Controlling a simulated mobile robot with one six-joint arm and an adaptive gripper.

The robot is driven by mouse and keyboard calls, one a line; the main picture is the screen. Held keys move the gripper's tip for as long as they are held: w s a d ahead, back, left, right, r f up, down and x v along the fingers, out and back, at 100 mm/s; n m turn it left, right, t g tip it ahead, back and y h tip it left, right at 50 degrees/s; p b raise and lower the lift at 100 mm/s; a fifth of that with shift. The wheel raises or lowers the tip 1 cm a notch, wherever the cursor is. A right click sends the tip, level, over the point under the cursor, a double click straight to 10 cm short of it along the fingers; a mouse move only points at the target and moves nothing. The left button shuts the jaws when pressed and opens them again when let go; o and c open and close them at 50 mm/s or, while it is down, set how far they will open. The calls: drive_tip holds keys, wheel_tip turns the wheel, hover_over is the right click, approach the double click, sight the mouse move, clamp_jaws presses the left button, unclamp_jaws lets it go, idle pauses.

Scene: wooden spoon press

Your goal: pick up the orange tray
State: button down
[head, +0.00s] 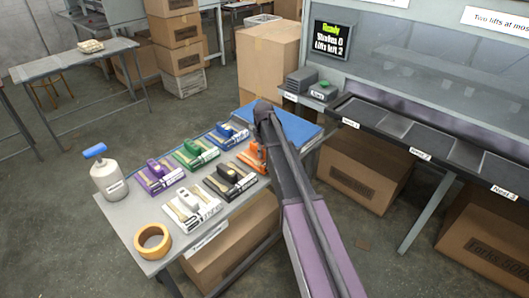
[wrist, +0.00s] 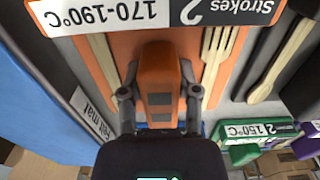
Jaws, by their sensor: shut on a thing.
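The orange tray (head: 251,156) is at the right end of the near row on the grey table, partly hidden behind my arm in the head view. In the wrist view, the orange tray (wrist: 195,45) fills the middle, with wooden forks or spoons on it and a white label reading "Strokes 2, 170-190°C". My gripper (wrist: 158,98) has its fingers on both sides of the tray's raised orange handle (wrist: 159,72) and is shut on it. I cannot tell whether the tray touches the table.
White (head: 190,208), black (head: 230,180), purple (head: 160,176), green (head: 196,152) and blue (head: 227,135) trays stand close by. A blue felt mat (head: 297,126) lies behind. A bottle (head: 109,180) and tape roll (head: 152,241) stand at left. The press shelf (head: 385,127) is at right.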

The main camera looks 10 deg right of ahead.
drive_tip(key=shift+r+p, duration=4.25)
drive_tip(key=shift+r, duration=0.25)
drive_tip(key=shift+s+f, duration=0.1)
